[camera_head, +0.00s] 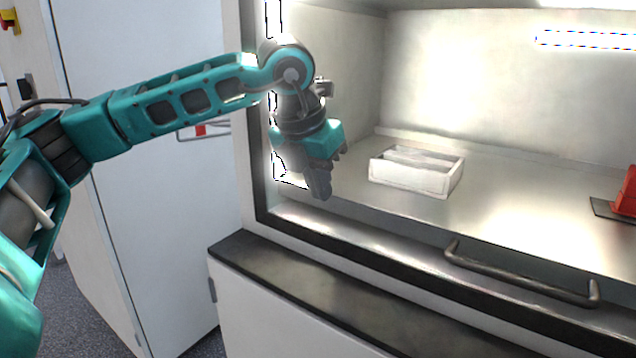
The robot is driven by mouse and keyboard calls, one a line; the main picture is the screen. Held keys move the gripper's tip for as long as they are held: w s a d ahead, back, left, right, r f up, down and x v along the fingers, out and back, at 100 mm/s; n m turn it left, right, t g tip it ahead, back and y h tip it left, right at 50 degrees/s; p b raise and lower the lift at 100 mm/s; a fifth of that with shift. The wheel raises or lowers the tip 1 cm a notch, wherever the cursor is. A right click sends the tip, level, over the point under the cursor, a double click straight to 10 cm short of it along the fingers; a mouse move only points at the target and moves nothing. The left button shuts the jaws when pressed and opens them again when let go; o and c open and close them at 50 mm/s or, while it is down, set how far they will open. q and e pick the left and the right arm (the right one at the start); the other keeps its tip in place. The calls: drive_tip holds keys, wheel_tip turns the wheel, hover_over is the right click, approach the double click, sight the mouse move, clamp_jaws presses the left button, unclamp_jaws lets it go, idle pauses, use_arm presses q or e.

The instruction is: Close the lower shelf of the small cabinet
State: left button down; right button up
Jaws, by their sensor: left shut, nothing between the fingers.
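My left gripper (319,188) is shut and empty, pointing down at the left side of the opening of a metal-lined enclosure (540,210). Its arm reaches in from the left. I cannot tell which unit is the small cabinet, and no pulled-out lower shelf is clearly visible. A white unit with a dark top edge (285,278) stands below the enclosure. A tall white cabinet (155,170) stands at the left, partly behind my arm. My right gripper is out of view.
A white open box (418,178) sits on the enclosure floor, right of my gripper. A dark bar handle (520,280) runs along the enclosure's front. A red object (625,195) on a dark base is at the right edge. Grey floor (85,310) shows at lower left.

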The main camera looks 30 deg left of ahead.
sight(338, 187)
use_arm(q)
drive_tip(key=w, duration=0.4)
drive_tip(key=shift+d+p, duration=0.1)
drive_tip(key=shift+p, duration=0.3)
drive_tip(key=shift+w+f, duration=0.1)
drive_tip(key=shift+w, duration=0.25)
drive_tip(key=shift+s+f, duration=0.1)
drive_tip(key=shift+s, duration=0.05)
